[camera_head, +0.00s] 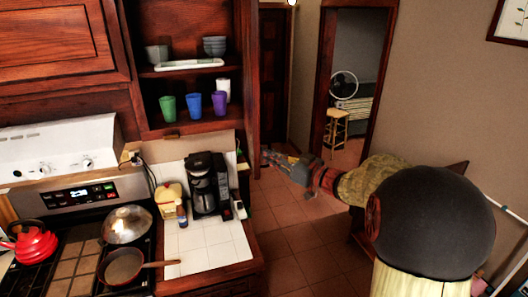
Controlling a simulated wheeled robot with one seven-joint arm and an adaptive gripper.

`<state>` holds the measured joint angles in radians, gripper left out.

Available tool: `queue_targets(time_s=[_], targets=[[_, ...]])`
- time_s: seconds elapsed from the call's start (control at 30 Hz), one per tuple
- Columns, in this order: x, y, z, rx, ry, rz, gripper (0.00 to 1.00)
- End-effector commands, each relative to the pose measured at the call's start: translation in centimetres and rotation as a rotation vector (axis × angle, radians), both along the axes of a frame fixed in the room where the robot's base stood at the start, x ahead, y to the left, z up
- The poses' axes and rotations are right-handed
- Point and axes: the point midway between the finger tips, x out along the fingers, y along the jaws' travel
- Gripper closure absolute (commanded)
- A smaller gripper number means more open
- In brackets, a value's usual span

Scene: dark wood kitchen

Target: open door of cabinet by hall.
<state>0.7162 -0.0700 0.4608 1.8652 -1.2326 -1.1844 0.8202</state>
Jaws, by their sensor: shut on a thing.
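The dark wood upper cabinet by the hall (190,137) is at the middle left, its inside and shelves in plain view. Its door (252,90) stands open at the right side, seen nearly edge-on. My gripper (266,158) is at the lower end of this door, on its hall side. The fingers are small in view and shut on the door's lower part; the exact grip point, handle or edge, is not clear. My arm reaches in from the right.
Cups (194,104) and bowls (214,46) stand on the shelves. Below are a coffee maker (208,184) on the white counter (213,246) and a stove with a red kettle (30,244). The tiled floor (290,215) toward the hall doorway is clear.

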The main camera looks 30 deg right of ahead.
Motion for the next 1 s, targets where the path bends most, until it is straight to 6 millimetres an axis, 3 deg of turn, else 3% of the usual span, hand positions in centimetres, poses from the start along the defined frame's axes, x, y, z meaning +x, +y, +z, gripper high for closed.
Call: queue_targets(time_s=[0.37,0.4,0.7,1.0], targets=[[-0.02,-0.06,-0.01,-0.002,-0.001,0.002,1.00],[-0.02,-0.06,-0.01,-0.002,-0.001,0.002,0.90],[-0.01,-0.06,0.02,-0.002,-0.002,0.002,0.73],[-0.10,-0.12,0.03,-0.001,-0.001,0.001,0.73]])
